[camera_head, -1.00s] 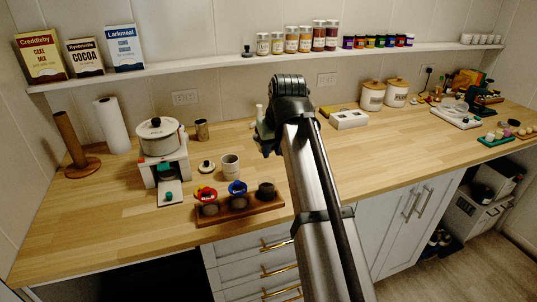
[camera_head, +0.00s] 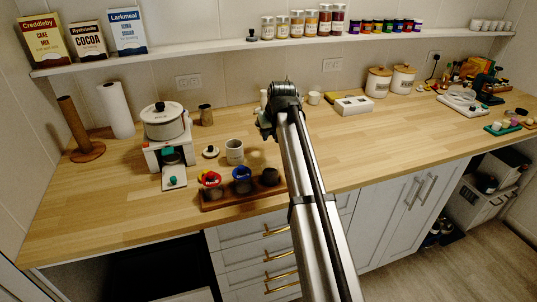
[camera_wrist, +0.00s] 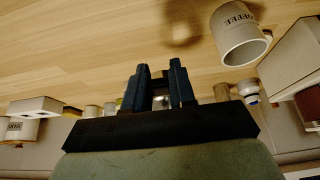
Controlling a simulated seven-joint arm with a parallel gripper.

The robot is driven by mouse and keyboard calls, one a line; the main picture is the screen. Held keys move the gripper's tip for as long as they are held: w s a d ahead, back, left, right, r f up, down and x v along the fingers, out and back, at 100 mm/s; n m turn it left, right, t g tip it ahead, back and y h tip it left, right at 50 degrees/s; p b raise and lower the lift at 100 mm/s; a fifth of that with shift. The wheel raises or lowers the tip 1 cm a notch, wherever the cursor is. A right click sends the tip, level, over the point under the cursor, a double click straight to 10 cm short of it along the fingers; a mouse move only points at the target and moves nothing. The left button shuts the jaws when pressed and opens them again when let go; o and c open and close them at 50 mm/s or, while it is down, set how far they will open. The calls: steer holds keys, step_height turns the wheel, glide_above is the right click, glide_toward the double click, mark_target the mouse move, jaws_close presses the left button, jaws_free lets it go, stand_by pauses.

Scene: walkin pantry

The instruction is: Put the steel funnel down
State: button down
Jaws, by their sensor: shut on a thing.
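My gripper (camera_wrist: 160,82) shows in the wrist view with its two dark fingers close together. A small greyish piece of the steel funnel (camera_wrist: 160,101) shows between them; the rest is hidden by the fingers and the gripper body. In the head view my gripper (camera_head: 266,124) is over the counter, mostly covered by my arm, and the funnel cannot be made out there. The gripper's soft shadow lies on the bare wood right of a white mug (camera_head: 234,152), which also shows in the wrist view (camera_wrist: 238,38), so the gripper appears to be above the counter.
A wooden board (camera_head: 222,200) at the counter's front edge holds three dark cups, two with red and blue things on top. A white machine with a pot (camera_head: 165,125) stands left. A white box (camera_head: 353,106) and canisters stand behind. The counter (camera_head: 360,150) right of my arm is clear.

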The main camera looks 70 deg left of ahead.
mark_target(269, 160)
steer(key=shift+f, duration=4.25)
steer(key=shift+d+f, duration=0.15)
steer(key=shift+f, duration=0.4)
steer(key=shift+f, duration=0.2)
steer(key=c, duration=1.1)
jaws_free()
steer(key=shift+d, duration=0.1)
steer(key=shift+o, duration=0.8)
steer(key=shift+s+r, duration=0.1)
steer(key=shift+r, duration=0.1)
steer(key=v, duration=1.2)
steer(key=shift+r, duration=0.5)
steer(key=shift+a, duration=0.2)
